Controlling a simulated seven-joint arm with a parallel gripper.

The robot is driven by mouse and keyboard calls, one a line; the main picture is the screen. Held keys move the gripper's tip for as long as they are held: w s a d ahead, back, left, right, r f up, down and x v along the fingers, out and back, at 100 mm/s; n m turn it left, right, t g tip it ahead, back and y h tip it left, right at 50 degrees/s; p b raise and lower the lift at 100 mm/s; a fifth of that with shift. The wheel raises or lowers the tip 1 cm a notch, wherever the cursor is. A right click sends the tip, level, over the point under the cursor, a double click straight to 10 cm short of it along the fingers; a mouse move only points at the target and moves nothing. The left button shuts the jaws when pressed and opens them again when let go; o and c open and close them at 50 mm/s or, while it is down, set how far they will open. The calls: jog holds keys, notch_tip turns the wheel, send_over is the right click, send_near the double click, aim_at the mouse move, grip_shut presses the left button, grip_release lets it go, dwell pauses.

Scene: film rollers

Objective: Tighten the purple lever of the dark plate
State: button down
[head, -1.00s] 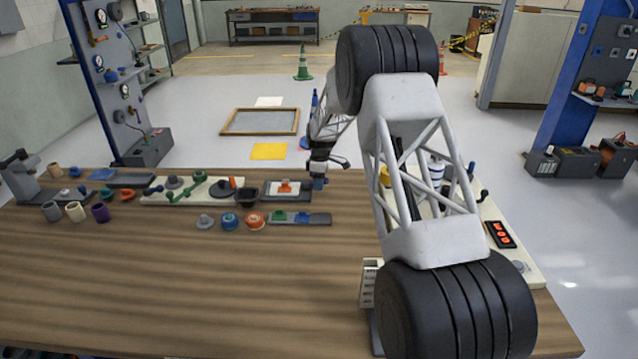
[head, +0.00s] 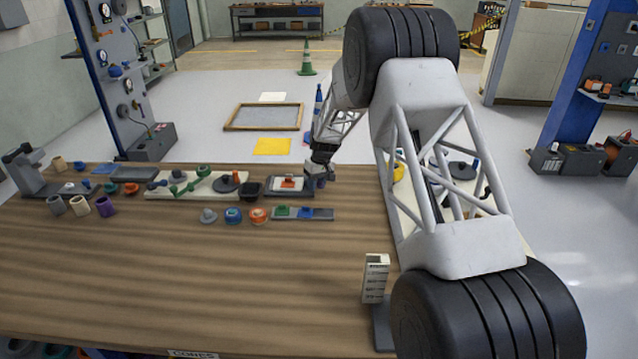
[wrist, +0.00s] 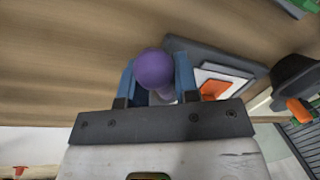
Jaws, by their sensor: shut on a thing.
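The dark plate (head: 273,186) lies near the far edge of the table in the head view, with a white panel and an orange piece on it. It also shows in the wrist view (wrist: 205,52), just right of my gripper. The purple lever's round knob (wrist: 153,68) sits between the two blue fingers of my gripper (wrist: 156,76) in the wrist view. The fingers are shut on it. In the head view my gripper (head: 316,180) is at the plate's right end and hides the lever. The lever's lower part is mostly hidden by the knob.
A pale board with green and grey parts (head: 160,190) is farther left. The front of the table is mostly clear.

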jog(key=shift+s+a+m, duration=0.15)
jog(key=shift+a+m, duration=0.1)
jog(key=shift+m, duration=0.45)
jog(key=shift+s+a+m, duration=0.15)
jog(key=shift+a+m, duration=0.05)
jog(key=shift+m, duration=0.5)
jog(key=c, duration=0.9)
grip_release()
jog(key=shift+r, duration=0.1)
jog(key=shift+w+d+r, duration=0.1)
jog(key=shift+d+r, duration=0.1)
jog(key=shift+r, duration=1.05)
jog(key=shift+w+d+r, duration=0.1)
jog(key=shift+d+r, duration=0.15)
jog(key=shift+r, duration=1.05)
jog(key=shift+d+r, duration=0.2)
jog(key=shift+r, duration=1.05)
